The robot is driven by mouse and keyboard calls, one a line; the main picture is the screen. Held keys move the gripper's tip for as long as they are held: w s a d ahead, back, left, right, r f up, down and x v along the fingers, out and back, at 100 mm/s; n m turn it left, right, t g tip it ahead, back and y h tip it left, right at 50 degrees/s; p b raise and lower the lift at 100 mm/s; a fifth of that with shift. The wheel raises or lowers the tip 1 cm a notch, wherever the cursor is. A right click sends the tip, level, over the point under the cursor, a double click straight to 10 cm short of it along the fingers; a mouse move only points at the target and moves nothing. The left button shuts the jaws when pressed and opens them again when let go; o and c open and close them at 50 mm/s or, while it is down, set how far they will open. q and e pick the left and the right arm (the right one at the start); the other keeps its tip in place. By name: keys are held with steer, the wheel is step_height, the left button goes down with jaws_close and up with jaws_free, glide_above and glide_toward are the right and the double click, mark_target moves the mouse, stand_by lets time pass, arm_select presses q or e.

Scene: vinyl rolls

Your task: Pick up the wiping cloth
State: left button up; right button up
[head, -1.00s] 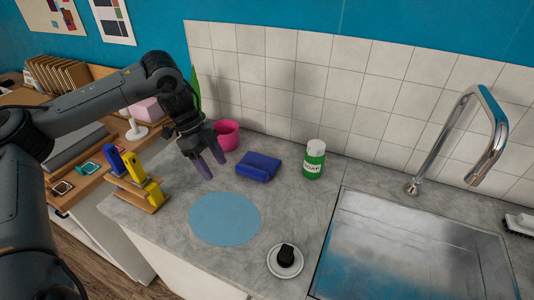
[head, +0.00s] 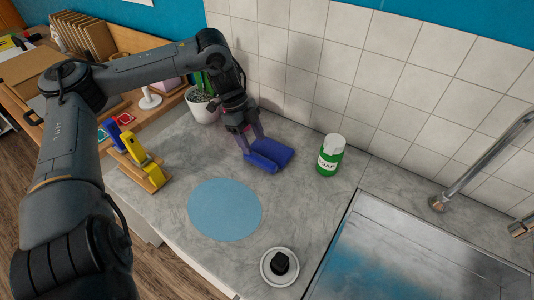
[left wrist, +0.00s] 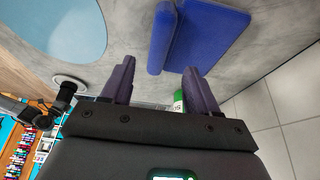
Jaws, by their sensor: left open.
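The wiping cloth (head: 274,152) is a folded blue cloth lying on the grey counter in the head view. It also shows in the left wrist view (left wrist: 212,40) at the top, as a wide flap with a thicker rolled edge beside it. My left gripper (head: 249,146) is open, its purple fingers pointing down at the near left side of the cloth. In the left wrist view my left gripper (left wrist: 157,72) has nothing between its fingers; the cloth lies beyond the fingertips, somewhat to the right. Whether they touch it I cannot tell. My right gripper is out of view.
A green soap bottle (head: 330,155) stands right of the cloth. A wooden rack (head: 140,165) is at left, a potted plant (head: 202,106) behind, the sink (head: 410,250) at right.

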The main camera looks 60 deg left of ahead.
mark_target(259, 157)
arm_select(q)
steer(key=p+x, duration=0.1)
steer(key=x, duration=0.2)
steer(key=shift+s+d, duration=0.15)
steer(key=shift+d, duration=0.1)
steer(key=shift+x, duration=1.05)
steer(key=shift+f, duration=0.15)
jaws_close()
